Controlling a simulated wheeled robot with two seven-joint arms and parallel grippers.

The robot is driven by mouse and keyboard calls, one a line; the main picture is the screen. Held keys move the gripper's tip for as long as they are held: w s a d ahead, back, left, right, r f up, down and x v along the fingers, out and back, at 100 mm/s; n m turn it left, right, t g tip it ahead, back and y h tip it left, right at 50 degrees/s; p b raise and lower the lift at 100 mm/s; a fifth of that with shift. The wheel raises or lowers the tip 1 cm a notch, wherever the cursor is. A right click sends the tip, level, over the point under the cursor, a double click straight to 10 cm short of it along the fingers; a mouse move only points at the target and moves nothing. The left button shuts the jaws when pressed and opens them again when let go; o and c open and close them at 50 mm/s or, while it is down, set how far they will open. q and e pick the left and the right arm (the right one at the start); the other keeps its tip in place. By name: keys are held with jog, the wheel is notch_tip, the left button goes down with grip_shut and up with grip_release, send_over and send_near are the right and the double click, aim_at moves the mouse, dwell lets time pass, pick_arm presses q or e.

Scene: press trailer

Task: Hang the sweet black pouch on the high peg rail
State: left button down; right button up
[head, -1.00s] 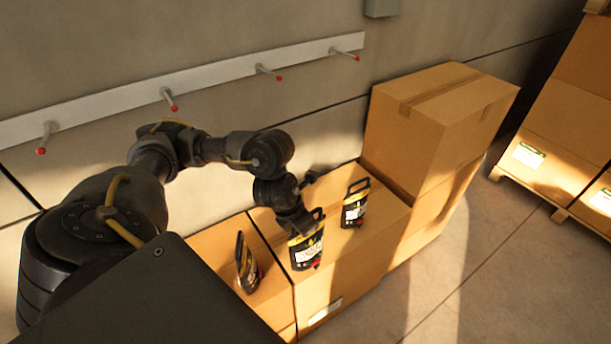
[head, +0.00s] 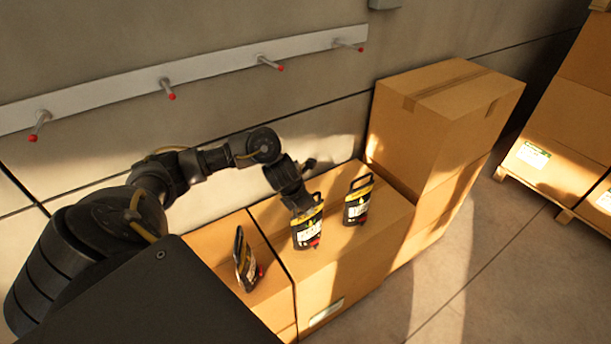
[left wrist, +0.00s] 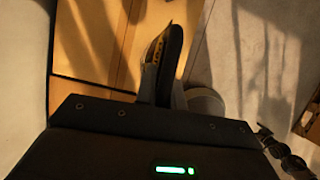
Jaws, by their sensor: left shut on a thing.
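My left gripper (head: 300,206) is shut on the handle end of the middle black pouch (head: 308,231), which has a yellow stripe, a white label and a red spout. The pouch hangs upright just above the cardboard box top. In the left wrist view the held pouch (left wrist: 170,50) shows nearly edge-on. Two similar pouches stand on the boxes, a left pouch (head: 246,262) and a right pouch (head: 358,203). Their flavour text is too small to read. The peg rail (head: 215,72) runs along the wall, with several red-tipped pegs, all empty. My right gripper is out of view.
Cardboard boxes (head: 345,260) form the surface under the pouches. A taller box stack (head: 425,135) rises to their right, against the wall. More boxes (head: 565,140) stand on a pallet at the far right. The space before the rail is mostly free above my left arm.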

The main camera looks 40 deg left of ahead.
pick_arm(q)
jog(key=shift+w+a+f+p, duration=0.15)
jog(key=shift+f+p, duration=0.1)
jog(key=shift+f, duration=0.3)
jog(key=shift+w+a+f+p, duration=0.1)
jog(key=shift+f+p, duration=0.1)
jog(key=shift+f, duration=0.4)
jog(key=shift+w+a+f+p, duration=0.15)
jog(key=shift+f+p, duration=0.1)
jog(key=shift+f, duration=0.3)
jog(key=shift+d, duration=0.1)
jog(key=c, duration=1.5)
grip_release()
jog(key=shift+s+f, duration=0.1)
jog(key=shift+s, duration=0.05)
jog(key=shift+f, duration=0.1)
jog(key=b+v, duration=0.2)
jog(key=v, duration=0.2)
jog(key=shift+r, duration=0.2)
jog(key=shift+d+v, duration=0.15)
jog(key=shift+v, duration=1.4)
jog(key=shift+d+v, duration=0.1)
jog(key=shift+v, duration=1.45)
jog(key=shift+a, duration=0.15)
